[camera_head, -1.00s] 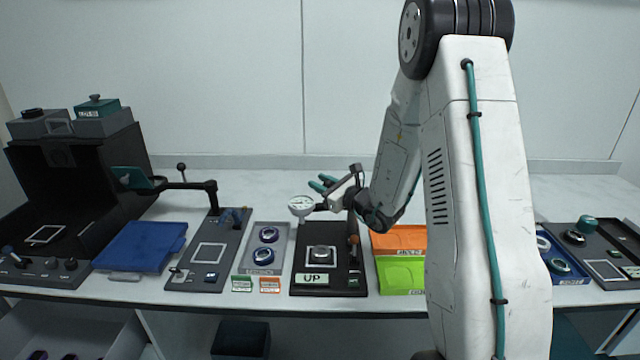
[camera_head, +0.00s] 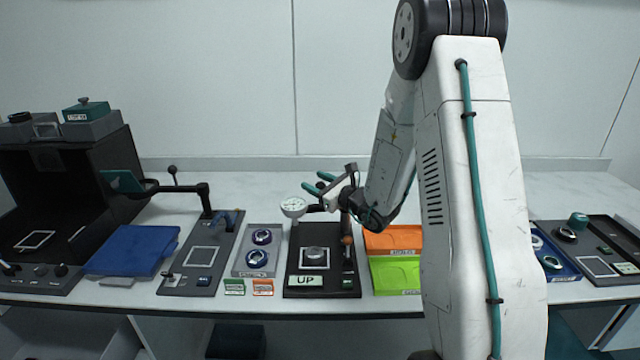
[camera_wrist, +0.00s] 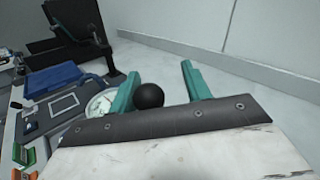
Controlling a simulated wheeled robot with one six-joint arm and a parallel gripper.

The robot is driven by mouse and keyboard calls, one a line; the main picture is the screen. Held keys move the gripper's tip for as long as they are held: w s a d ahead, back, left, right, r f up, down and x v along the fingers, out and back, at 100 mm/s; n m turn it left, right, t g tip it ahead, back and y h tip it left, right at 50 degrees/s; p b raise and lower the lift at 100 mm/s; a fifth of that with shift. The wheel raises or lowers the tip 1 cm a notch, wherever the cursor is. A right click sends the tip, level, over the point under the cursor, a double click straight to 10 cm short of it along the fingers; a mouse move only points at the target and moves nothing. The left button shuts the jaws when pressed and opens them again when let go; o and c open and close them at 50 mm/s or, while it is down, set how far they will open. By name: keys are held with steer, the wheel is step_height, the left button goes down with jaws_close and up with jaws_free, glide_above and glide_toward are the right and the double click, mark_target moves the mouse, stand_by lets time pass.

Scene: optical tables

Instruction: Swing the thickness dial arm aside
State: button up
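The thickness dial (camera_head: 294,207) is a white round gauge on a dark arm over a black base plate (camera_head: 297,262) marked "UP". A small metallic round piece (camera_head: 317,254) lies on the plate below it. My gripper (camera_head: 316,184) has teal fingers and is just behind and right of the dial. In the wrist view, my fingers (camera_wrist: 157,82) are spread apart. A black ball knob (camera_wrist: 149,96) shows between them, nearer the left finger; I cannot tell whether they touch. The dial (camera_wrist: 101,103) is partly hidden behind the left finger.
Orange (camera_head: 398,240) and green (camera_head: 396,278) trays sit right. The table behind is clear.

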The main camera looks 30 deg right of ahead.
steer(key=shift+a, duration=0.15)
steer(key=v, duration=0.7)
steer(key=shift+s, duration=0.4)
